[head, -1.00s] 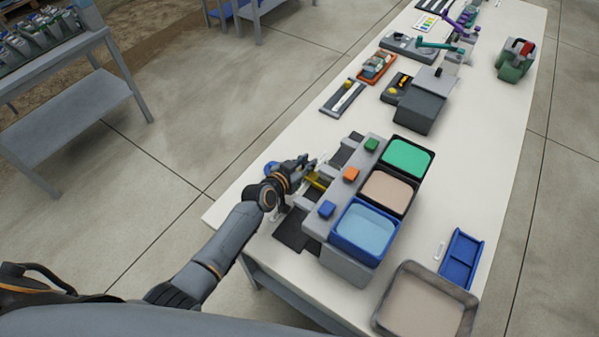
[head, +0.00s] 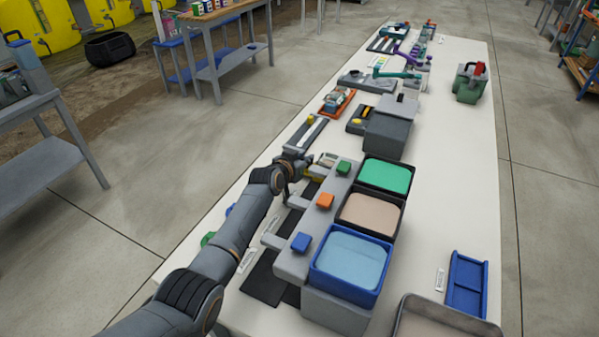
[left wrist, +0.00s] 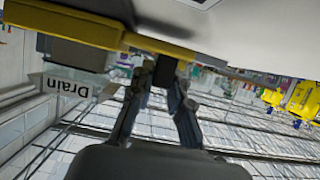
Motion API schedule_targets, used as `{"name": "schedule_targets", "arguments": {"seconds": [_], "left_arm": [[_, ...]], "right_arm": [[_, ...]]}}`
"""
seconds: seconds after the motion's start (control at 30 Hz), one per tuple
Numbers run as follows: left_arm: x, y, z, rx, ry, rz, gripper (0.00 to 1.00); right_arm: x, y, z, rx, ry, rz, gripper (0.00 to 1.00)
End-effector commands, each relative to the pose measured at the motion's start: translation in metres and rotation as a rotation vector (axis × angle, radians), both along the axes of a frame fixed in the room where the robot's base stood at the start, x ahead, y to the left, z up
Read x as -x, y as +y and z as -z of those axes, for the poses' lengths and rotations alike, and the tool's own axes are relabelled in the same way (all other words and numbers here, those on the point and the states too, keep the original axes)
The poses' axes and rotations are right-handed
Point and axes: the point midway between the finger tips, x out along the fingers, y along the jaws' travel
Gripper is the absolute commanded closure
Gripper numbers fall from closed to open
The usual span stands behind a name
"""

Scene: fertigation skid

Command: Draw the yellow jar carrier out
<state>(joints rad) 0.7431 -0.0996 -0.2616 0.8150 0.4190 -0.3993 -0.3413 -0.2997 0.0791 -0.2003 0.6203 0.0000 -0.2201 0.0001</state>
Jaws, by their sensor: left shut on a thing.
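In the head view the left gripper (head: 298,164) is at the unit's left side, partly hiding the carrier. My right gripper is not in view.
The grey unit (head: 292,268) bears blue, tan and green trays. Dark mats (head: 262,280) lie before it. A grey box (head: 388,128) stands just beyond, a blue tray (head: 467,283) to the right. A "Drain" label (left wrist: 68,87) shows in the wrist view. Bare white bench (head: 440,180) lies right of the unit.

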Motion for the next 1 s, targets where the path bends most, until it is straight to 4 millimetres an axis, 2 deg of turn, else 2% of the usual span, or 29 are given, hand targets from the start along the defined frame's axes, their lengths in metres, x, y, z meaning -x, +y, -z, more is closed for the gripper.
{"name": "schedule_targets", "arguments": {"seconds": [0.43,0.47,0.5,1.0], "left_arm": [[-0.004,-0.0018,-0.0018,0.001,-0.002,0.0,1.0],[-0.0041,-0.0018,-0.0018,0.001,-0.002,0.0,0.81],[-0.0041,-0.0018,-0.0022,0.0,-0.003,0.0,0.73],[0.0025,0.001,-0.0025,0.001,-0.001,0.001,0.72]], "right_arm": [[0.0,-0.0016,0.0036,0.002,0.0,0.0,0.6],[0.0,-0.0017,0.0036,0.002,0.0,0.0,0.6],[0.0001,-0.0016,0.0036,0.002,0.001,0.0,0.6],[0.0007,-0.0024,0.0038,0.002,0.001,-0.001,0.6]]}}
